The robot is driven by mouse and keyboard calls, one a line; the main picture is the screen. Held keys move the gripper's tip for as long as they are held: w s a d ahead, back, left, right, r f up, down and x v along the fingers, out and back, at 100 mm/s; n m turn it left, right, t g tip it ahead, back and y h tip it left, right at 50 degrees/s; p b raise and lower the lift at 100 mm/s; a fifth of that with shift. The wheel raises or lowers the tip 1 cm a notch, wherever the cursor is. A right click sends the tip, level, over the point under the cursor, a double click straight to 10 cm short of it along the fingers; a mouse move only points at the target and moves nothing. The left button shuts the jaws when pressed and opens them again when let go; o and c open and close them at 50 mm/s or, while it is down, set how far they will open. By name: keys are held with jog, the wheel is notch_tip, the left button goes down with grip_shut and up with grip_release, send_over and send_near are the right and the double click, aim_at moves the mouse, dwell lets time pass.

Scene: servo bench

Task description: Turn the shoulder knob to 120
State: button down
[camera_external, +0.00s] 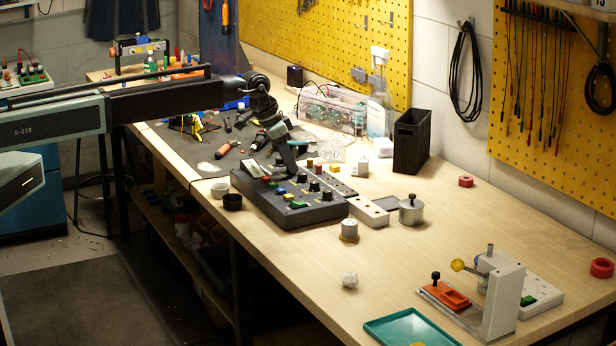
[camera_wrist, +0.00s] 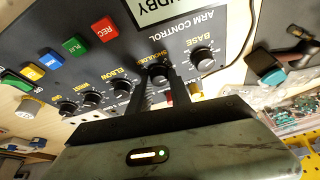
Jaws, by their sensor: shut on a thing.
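The black shoulder knob (camera_wrist: 159,71) stands between the base knob (camera_wrist: 203,58) and the elbow knob (camera_wrist: 122,88). My gripper (camera_wrist: 160,75) has its two fingers on either side of the shoulder knob, shut on it. In the external view my gripper (camera_external: 290,172) reaches down to the box from the upper left. The fingers hide part of the knob, and its pointer and scale are too small to read.
Coloured buttons, among them a red one (camera_wrist: 103,28) and a green one (camera_wrist: 75,46), line the box beside the knobs.

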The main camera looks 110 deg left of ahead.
jog(key=m+h, duration=0.1)
jog(key=m, duration=0.2)
jog(key=shift+a+m, duration=0.15)
jog(key=shift+m, duration=0.25)
jog(key=m+h, duration=0.1)
jog(key=m, duration=0.2)
jog(key=shift+a+t+h, duration=0.1)
jog(key=shift+t+h, duration=0.3)
jog(key=m+h, duration=0.1)
jog(key=m, duration=0.3)
jog(key=shift+m+g+h, duration=0.5)
jog(key=shift+m+h, duration=0.2)
jog(key=shift+m, duration=1)
jog(key=c, duration=1.2)
grip_release()
